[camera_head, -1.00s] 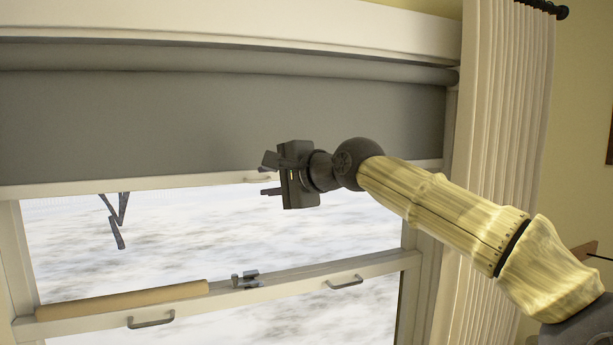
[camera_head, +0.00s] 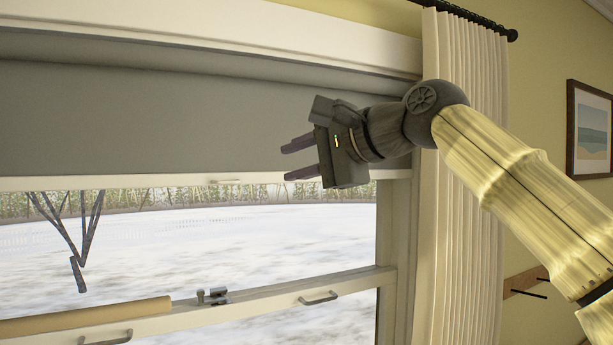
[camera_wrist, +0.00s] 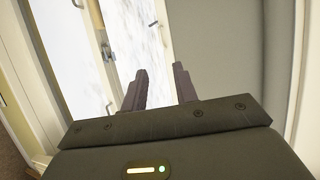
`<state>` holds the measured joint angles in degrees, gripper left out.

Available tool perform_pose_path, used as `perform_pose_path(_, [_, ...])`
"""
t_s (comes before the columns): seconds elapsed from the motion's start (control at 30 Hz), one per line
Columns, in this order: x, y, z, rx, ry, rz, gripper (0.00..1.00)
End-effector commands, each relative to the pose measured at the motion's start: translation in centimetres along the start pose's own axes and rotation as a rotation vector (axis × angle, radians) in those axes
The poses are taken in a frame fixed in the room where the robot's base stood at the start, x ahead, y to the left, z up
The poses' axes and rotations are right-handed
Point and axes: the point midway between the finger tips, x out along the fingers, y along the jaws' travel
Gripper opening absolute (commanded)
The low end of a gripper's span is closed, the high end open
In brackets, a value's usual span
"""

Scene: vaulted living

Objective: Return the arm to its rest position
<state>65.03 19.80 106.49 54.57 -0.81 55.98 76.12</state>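My gripper (camera_head: 292,160) is raised in front of the window at the right end of the grey roller blind (camera_head: 150,120). Its two fingers point left and stand apart with nothing between them. The wrist view also shows the two fingers of my gripper (camera_wrist: 160,88) spread and empty, with the window and blind beyond. My arm reaches in from the lower right. I cannot tell whether the fingers touch the blind, but they seem apart from it.
A white curtain (camera_head: 465,150) hangs from a dark rod behind my arm. A framed picture (camera_head: 592,130) is on the yellow wall at right. The window sash (camera_head: 260,300) has handles, a latch (camera_head: 212,296) and a tan roll (camera_head: 90,316) along it. Dark wall hooks (camera_head: 530,290) show at lower right.

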Motion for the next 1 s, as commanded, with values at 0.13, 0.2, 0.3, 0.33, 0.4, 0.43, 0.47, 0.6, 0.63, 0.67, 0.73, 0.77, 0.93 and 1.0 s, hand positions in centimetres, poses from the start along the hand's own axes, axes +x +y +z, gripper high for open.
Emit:
perform_pose_path(0.13, [-1.4, 0.1, 0.0, -0.001, 0.001, -0.001, 0.29])
perform_pose_path(0.2, [-1.6, 0.0, 0.1, -0.002, 0.0, 0.0, 0.29])
perform_pose_path(0.3, [-1.7, 0.0, 0.1, -0.001, -0.001, 0.001, 0.29])
perform_pose_path(0.33, [-1.7, 0.0, 0.1, -0.002, -0.001, 0.001, 0.29])
perform_pose_path(0.4, [-1.7, 0.0, 0.1, -0.001, -0.001, 0.001, 0.29])
perform_pose_path(0.43, [-1.7, 0.0, 0.1, -0.001, -0.001, 0.001, 0.29])
perform_pose_path(0.47, [-1.7, 0.0, 0.1, -0.001, -0.001, 0.001, 0.29])
perform_pose_path(0.6, [-1.7, 0.0, 0.1, -0.001, -0.001, 0.001, 0.29])
perform_pose_path(0.63, [-1.6, 0.0, 0.1, -0.002, 0.0, 0.002, 0.29])
perform_pose_path(0.67, [-1.5, 0.1, 0.0, -0.003, 0.0, 0.004, 0.29])
perform_pose_path(0.73, [-0.8, 0.6, 0.0, -0.014, 0.003, 0.018, 0.29])
perform_pose_path(0.77, [-0.3, 1.1, 0.0, -0.022, 0.004, 0.029, 0.29])
perform_pose_path(0.93, [5.0, 6.1, -0.7, -0.111, 0.027, 0.15, 0.29])
perform_pose_path(1.0, [7.7, 9.4, -1.2, -0.167, 0.037, 0.222, 0.29])
